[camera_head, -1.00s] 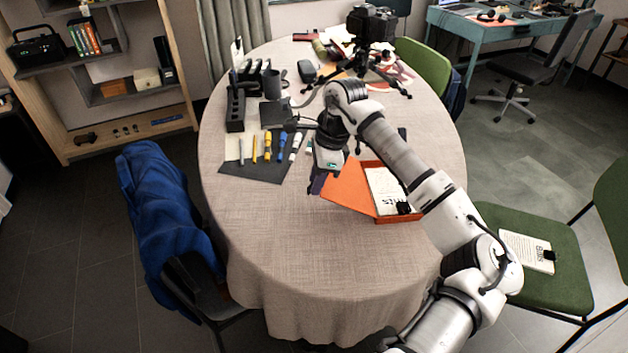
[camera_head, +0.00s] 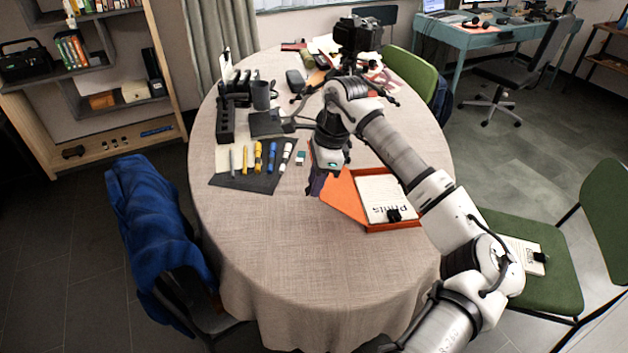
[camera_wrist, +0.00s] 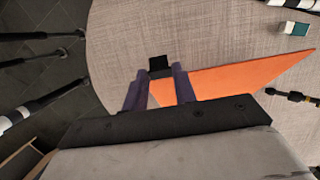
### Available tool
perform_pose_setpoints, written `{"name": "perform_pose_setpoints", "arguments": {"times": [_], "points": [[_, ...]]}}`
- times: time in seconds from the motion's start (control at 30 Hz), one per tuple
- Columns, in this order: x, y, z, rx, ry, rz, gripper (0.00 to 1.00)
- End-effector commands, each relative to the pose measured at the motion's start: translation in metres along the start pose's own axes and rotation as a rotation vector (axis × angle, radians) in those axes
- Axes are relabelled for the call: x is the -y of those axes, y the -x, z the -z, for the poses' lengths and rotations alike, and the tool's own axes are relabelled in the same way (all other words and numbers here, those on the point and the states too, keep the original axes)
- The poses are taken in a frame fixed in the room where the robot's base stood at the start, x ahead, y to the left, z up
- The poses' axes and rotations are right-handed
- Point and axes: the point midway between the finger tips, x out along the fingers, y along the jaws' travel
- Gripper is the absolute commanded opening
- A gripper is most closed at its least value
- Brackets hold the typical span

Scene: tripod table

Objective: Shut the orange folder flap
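The orange folder (camera_head: 408,226) lies on the round table with a white pad of prints (camera_head: 384,190) and a black clip (camera_head: 394,214) inside. Its orange flap (camera_head: 343,194) is folded out to the left, away from the pad. My gripper (camera_head: 315,183) is low at the flap's left end. In the wrist view, its two purple fingers (camera_wrist: 159,90) stand apart, with an end of the flap (camera_wrist: 235,76) showing between and behind them. Whether they touch the flap is unclear. A small black piece (camera_wrist: 158,64) shows just beyond the fingertips. My forearm hides part of the folder's right side.
A dark mat (camera_head: 246,181) with several pens and markers lies left of my gripper. A small eraser-like block (camera_head: 300,158) is close by. A black camera on a tripod (camera_head: 352,40) stands at the back. The table's front (camera_head: 300,260) is clear.

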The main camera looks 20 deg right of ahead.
Motion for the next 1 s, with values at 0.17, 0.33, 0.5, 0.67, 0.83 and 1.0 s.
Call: {"name": "perform_pose_setpoints", "arguments": {"times": [0.17, 0.33, 0.5, 0.67, 0.83, 1.0], "points": [[0.000, 0.008, 0.005, -0.001, -0.002, 0.001, 0.23], [0.000, 0.015, 0.009, -0.002, -0.001, 0.001, 0.23], [0.000, 0.022, 0.014, -0.001, -0.002, 0.001, 0.23], [0.000, 0.024, 0.015, -0.001, -0.001, 0.001, 0.23], [0.000, 0.028, 0.019, -0.001, -0.001, 0.002, 0.23], [0.000, 0.035, 0.024, -0.001, -0.002, 0.002, 0.23]]}}
